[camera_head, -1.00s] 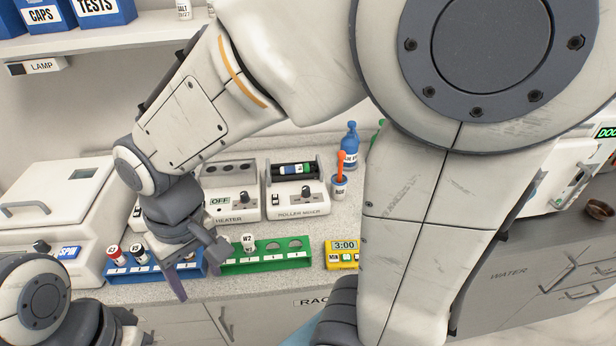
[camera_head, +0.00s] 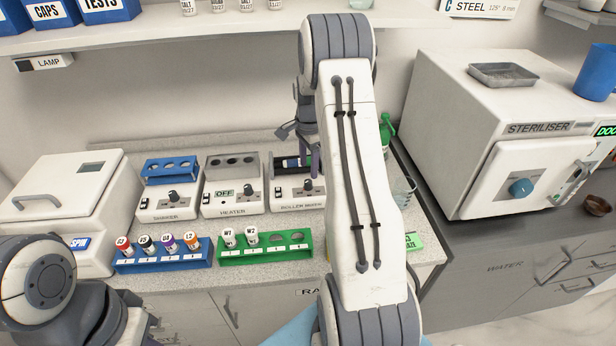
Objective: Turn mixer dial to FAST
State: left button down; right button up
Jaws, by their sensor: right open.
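The roller mixer (camera_head: 284,197) is a small white unit at the back of the bench, right of the heater. Its black dial (camera_head: 308,186) is on the front panel; its setting is too small to read. My right arm hides part of the gripper and the mixer's right side. My left arm shows at the lower left, but its gripper is out of view.
The heater (camera_head: 221,208) and the shaker (camera_head: 156,209) stand left of the mixer. A blue rack (camera_head: 190,262) with several tubes and a green rack (camera_head: 290,254) with two tubes stand in front. A shelf (camera_head: 240,27) runs above. The steriliser (camera_head: 470,150) is at the right.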

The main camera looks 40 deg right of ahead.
aim_at(308, 181)
notch_tip(308, 181, down, 6)
jog(key=shift+f+p, duration=0.1)
jog(key=shift+p, duration=0.65)
grip_shut()
